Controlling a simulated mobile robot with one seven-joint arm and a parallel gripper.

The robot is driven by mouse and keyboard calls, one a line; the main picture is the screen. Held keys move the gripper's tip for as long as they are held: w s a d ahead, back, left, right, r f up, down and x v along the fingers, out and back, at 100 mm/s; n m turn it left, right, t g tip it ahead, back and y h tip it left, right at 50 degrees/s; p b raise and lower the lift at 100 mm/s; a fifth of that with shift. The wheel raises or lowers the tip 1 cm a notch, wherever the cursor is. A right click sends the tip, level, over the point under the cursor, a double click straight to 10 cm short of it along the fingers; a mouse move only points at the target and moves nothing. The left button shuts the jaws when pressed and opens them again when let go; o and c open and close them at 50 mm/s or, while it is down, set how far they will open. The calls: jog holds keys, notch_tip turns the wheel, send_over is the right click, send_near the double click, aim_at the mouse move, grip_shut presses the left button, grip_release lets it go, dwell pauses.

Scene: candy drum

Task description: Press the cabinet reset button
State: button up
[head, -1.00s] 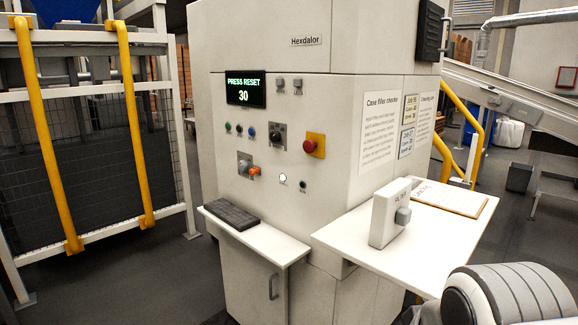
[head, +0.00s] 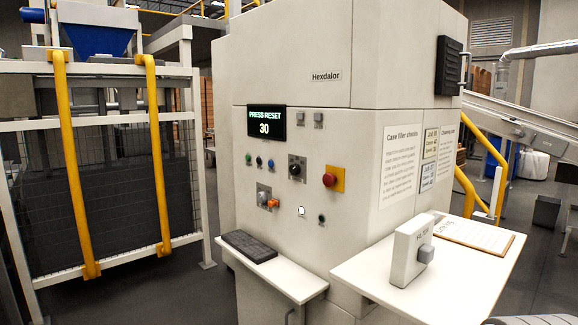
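The pale cabinet (head: 300,75) marked "Hexdalor" stands in the middle of the head view. Its display (head: 266,123) reads "PRESS RESET" and "30". Below the display is a row of small buttons: green (head: 249,159), dark (head: 259,161) and blue (head: 271,163). A bright white button (head: 301,211) sits lower on the panel, left of a small dark round fitting (head: 321,219). The button labels are too small to read, so I cannot tell which one is reset. My gripper is not in view; only a piece of my arm shows at the bottom right edge.
A red mushroom button (head: 329,180) on a yellow plate and a black rotary switch (head: 296,168) are close by. A keyboard shelf (head: 276,279) and a side table (head: 455,290) with a grey-white box (head: 408,252) jut out below. A fence with yellow bars (head: 72,165) stands left.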

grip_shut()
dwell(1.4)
